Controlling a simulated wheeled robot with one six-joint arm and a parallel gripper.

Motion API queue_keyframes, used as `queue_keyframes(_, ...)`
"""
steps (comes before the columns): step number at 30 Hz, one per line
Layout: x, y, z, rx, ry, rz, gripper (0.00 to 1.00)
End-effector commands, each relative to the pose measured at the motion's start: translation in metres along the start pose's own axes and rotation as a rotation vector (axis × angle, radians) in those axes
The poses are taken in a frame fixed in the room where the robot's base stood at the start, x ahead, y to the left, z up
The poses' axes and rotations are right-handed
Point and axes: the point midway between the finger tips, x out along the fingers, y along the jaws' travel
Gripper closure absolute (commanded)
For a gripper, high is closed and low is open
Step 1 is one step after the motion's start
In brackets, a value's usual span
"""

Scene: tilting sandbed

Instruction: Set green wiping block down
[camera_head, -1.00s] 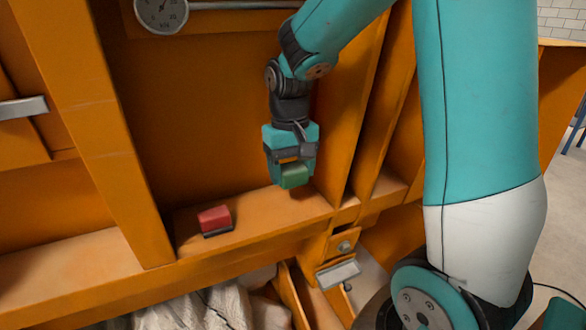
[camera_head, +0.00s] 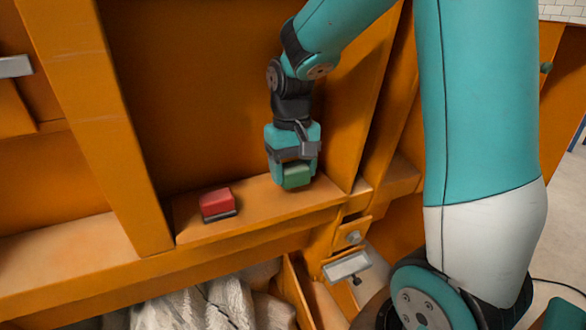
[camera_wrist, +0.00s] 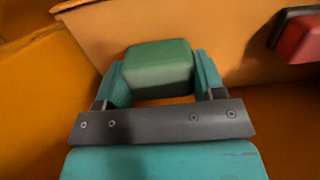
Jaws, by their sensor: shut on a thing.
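The green wiping block (camera_head: 296,177) is between the fingers of my gripper (camera_head: 293,170), which is shut on it. In the head view the block is over the right part of an orange ledge (camera_head: 262,205), very near its surface. I cannot tell whether it touches the ledge. In the wrist view the green block (camera_wrist: 158,65) sits between the two teal fingers of my gripper (camera_wrist: 160,78), with orange surface behind it.
A red block with a dark base (camera_head: 218,203) stands on the ledge to the left, also at the wrist view's upper right (camera_wrist: 299,38). Orange upright ribs flank the ledge. A metal latch (camera_head: 347,266) is below at the right. Bare ledge lies between the blocks.

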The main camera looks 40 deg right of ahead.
Motion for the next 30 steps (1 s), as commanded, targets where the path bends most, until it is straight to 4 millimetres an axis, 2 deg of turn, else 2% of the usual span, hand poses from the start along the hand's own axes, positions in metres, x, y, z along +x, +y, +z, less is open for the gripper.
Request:
queue_keyframes(1, 0.010, 0.000, -0.001, -0.001, 0.001, 0.000, 0.63)
queue_keyframes(4, 0.014, -0.001, -0.001, -0.002, 0.001, 0.000, 0.63)
queue_keyframes(18, 0.015, -0.001, -0.001, -0.002, 0.000, 0.000, 0.63)
queue_keyframes(30, 0.022, 0.000, -0.001, -0.002, 0.000, 0.000, 0.63)
